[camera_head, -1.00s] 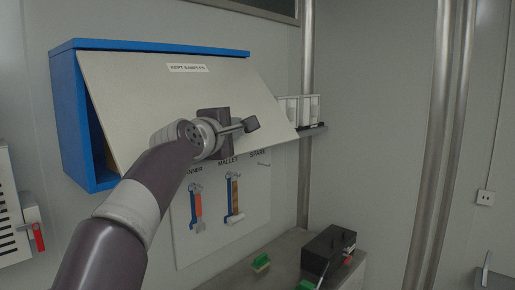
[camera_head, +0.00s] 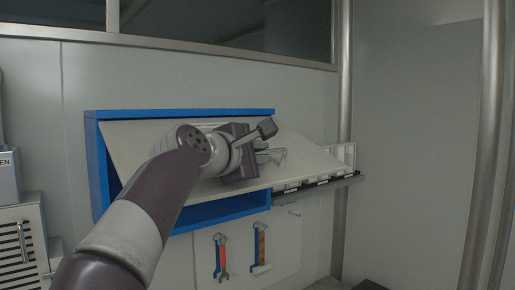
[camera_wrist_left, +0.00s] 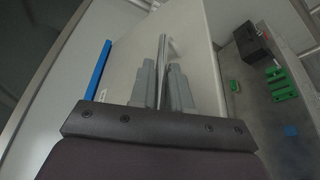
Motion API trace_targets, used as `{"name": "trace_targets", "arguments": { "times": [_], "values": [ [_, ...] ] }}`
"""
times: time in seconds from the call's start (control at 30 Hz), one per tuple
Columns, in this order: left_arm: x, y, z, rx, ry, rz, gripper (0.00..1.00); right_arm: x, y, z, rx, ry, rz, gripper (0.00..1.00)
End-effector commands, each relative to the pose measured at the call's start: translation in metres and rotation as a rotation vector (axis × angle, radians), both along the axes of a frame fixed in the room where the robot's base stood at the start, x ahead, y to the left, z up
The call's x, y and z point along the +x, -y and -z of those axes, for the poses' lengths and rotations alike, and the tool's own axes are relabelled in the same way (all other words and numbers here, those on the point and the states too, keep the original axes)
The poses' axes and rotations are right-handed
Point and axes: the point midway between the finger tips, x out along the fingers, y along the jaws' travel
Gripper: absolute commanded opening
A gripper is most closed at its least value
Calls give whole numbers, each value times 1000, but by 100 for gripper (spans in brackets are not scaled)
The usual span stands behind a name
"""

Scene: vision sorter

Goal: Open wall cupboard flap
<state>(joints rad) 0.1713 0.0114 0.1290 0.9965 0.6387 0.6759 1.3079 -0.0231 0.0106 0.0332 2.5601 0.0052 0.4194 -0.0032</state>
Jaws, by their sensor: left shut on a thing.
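The wall cupboard (camera_head: 97,165) is a blue box on the grey wall. Its pale cream flap (camera_head: 135,140) hangs from the top edge and is tilted outward, partly open, with the blue bottom of the box showing below it. My left gripper (camera_head: 272,155) is in front of the flap, shut on its handle, a thin grey bar that partly shows between the fingers. In the left wrist view the gripper (camera_wrist_left: 163,88) is closed around this bar (camera_wrist_left: 162,48), with the flap's pale face (camera_wrist_left: 205,70) behind. My left arm hides part of the flap. My right gripper is not in view.
Below the cupboard hangs a board with an orange-and-blue tool (camera_head: 221,257) and a mallet (camera_head: 260,248). A dark shelf (camera_head: 325,185) with white bins is to the right, beside a metal pipe (camera_head: 345,80). The left wrist view shows a bench with green pieces (camera_wrist_left: 280,85) and a black box (camera_wrist_left: 250,42).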

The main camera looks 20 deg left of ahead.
Motion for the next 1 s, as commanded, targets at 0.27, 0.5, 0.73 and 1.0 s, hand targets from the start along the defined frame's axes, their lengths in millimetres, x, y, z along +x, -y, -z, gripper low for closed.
{"name": "trace_targets", "arguments": {
  "times": [0.27, 0.5, 0.73, 1.0],
  "values": [
    [-3, 5, -47, -125, -79, 3, 0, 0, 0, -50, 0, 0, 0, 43],
    [-4, 6, -59, -179, -117, 1, 0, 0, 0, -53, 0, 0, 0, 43],
    [-4, 6, -62, -192, -127, -1, 0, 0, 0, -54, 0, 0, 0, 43],
    [-4, 6, -62, -192, -127, -2, 0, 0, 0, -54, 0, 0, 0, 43]
  ]
}}
